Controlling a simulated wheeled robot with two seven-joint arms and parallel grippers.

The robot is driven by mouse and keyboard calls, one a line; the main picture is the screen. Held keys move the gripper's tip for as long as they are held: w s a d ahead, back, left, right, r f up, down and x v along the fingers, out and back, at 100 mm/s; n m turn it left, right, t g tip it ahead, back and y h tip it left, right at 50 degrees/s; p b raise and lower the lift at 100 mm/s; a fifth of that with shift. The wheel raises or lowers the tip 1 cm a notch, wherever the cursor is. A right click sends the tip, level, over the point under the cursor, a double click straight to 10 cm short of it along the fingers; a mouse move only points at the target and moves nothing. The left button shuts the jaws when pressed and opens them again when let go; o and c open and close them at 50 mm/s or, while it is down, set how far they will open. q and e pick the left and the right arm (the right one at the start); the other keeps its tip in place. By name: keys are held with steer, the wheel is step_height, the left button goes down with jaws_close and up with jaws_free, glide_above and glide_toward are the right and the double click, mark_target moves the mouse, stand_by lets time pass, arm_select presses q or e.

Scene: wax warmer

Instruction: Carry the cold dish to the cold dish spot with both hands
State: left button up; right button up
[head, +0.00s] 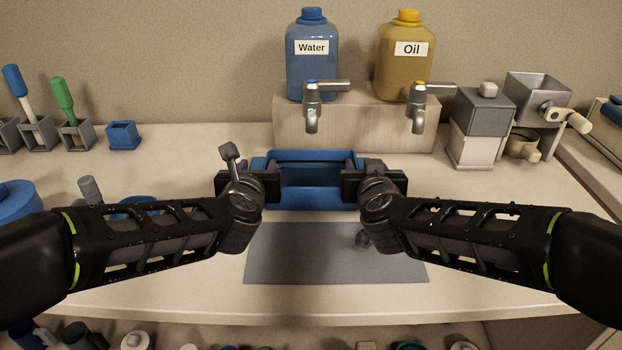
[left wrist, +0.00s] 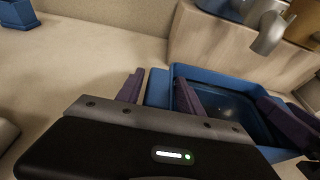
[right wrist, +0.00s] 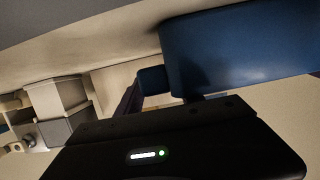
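The cold dish appears to be the blue rectangular open dish (head: 312,197) at the middle of the counter, below the taps. My left gripper (head: 268,186) is at its left end. My right gripper (head: 352,187) is at the right end. The right wrist view shows the dish's blue wall (right wrist: 240,50) close by and one finger beside an end grip; the other finger is mostly hidden. I cannot tell whether the dish is raised. No marked dish spot is identifiable.
A bare grey mat (head: 300,260) lies in front of the dish. A wooden block (head: 355,127) with two taps, a water jug (head: 312,65) and an oil jug (head: 405,60) stands behind. A grinder (head: 480,125) is at right.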

arm_select(q)
steer(key=c, duration=0.9)
arm_select(e)
steer(key=c, duration=0.9)
arm_select(q)
jaws_close()
arm_select(e)
jaws_close()
arm_select(q)
steer(key=shift+a+r, duration=0.1)
steer(key=shift+a, duration=0.05)
arm_select(e)
steer(key=shift+a+r, duration=0.1)
steer(key=shift+a, duration=0.05)
